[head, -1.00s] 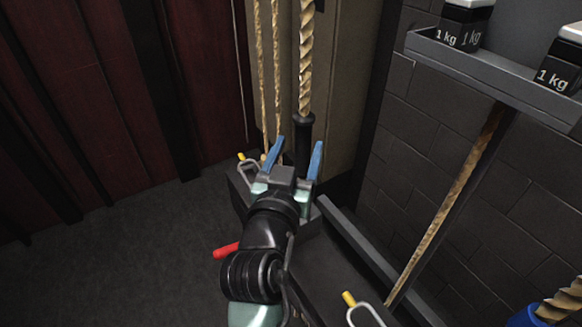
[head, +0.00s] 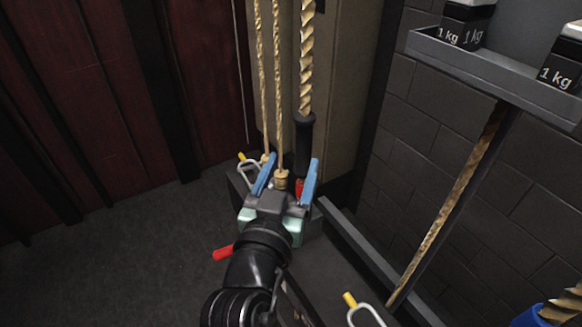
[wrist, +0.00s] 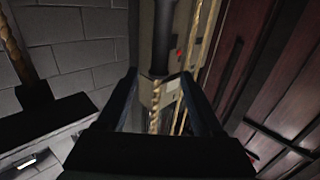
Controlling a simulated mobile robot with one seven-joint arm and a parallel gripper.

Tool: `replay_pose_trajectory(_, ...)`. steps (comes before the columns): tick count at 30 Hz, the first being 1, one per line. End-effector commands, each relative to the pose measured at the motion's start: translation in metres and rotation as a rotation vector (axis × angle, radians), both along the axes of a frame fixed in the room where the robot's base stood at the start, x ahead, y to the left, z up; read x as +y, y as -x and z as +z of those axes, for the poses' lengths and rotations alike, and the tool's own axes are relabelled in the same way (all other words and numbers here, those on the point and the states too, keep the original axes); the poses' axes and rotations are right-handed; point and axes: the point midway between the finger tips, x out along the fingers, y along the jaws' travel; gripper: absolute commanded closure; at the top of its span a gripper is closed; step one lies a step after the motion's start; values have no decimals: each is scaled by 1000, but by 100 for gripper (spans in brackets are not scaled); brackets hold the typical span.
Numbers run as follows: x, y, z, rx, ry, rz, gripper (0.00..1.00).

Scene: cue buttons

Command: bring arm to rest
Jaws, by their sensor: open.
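My gripper (head: 286,180) is open, with its two blue fingers spread apart and pointing up and away in the head view. Two thin ropes (head: 278,90) and a thicker rope ending in a black sleeve (head: 304,140) hang by the fingers. A rope's end fitting shows between the fingers in the head view; I cannot tell whether a finger touches it. In the wrist view, the black sleeve (wrist: 163,40) and a rope (wrist: 154,120) show between the dark fingers, and nothing is visibly clamped.
A red handle (head: 223,252) sticks out left of my arm. Yellow-tipped metal loops (head: 362,308) lie on the dark rail unit. A grey shelf with 1 kg weights (head: 465,25) is at upper right. The dark floor at left is clear.

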Motion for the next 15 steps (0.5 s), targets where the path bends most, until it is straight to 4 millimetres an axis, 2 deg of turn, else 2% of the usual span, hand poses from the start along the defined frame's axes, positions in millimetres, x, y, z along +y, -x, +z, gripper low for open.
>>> replay_pose_trajectory(10, 0, -1, 5, -9, -4, 1, 32)
replay_pose_trajectory(11, -1, -1, 10, -18, -7, 2, 32)
replay_pose_trajectory(13, -4, -2, 33, -59, -23, 7, 32)
replay_pose_trajectory(14, -5, -2, 48, -85, -29, 11, 32)
replay_pose_trajectory(15, -8, -1, 71, -127, -41, 17, 32)
